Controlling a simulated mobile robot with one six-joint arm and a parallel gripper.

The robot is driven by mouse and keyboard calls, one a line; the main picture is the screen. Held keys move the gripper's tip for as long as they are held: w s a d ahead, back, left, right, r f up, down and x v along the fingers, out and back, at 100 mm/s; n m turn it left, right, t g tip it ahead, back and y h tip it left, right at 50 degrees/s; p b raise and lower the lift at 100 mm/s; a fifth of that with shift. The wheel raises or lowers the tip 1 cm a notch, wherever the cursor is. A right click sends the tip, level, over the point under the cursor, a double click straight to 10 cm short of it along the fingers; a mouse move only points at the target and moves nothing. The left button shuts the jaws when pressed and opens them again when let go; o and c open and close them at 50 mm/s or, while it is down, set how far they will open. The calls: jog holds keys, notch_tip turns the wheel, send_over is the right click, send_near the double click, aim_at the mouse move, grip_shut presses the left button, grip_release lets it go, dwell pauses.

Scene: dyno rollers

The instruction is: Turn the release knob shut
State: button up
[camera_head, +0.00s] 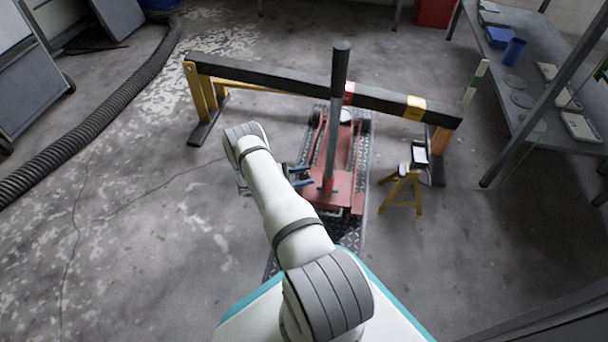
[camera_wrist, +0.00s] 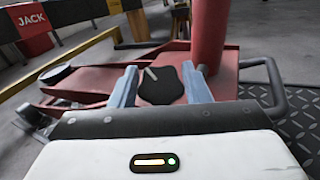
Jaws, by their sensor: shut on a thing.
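The release knob (camera_wrist: 161,86) is a black lobed disc with a pale pointer line, seen in the wrist view on the red floor jack (camera_wrist: 95,80). Its pointer slants up and to the left. My gripper (camera_wrist: 160,84) has one finger on each side of the knob and is shut on it. In the head view my gripper (camera_head: 300,176) is at the left of the jack's near end, and the knob cannot be made out there. The red jack (camera_head: 342,185) stands on a tread-plate strip, with its dark, thick handle (camera_head: 339,90) upright beside the knob.
A black beam (camera_head: 290,78) on yellow legs spans across the jack. A small yellow stand (camera_head: 402,190) is right of the jack. A grey bench (camera_head: 530,85) with a blue cup (camera_head: 514,50) stands at right. A black hose (camera_head: 100,115) lies at left. Floor at left is mostly clear.

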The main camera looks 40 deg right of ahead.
jog(key=shift+m+g+y, duration=0.8)
jog(key=shift+m+g, duration=0.05)
jog(key=shift+m, duration=0.45)
jog(key=shift+m+g+y, duration=0.8)
jog(key=shift+m+g, duration=0.05)
jog(key=shift+m, duration=0.45)
jog(key=shift+m+g, duration=0.3)
jog(key=o, duration=1)
jog(key=v, duration=0.7)
jog(key=shift+w+a+r, duration=0.25)
jog(key=shift+r+p, duration=0.1)
jog(key=shift+p, duration=0.2)
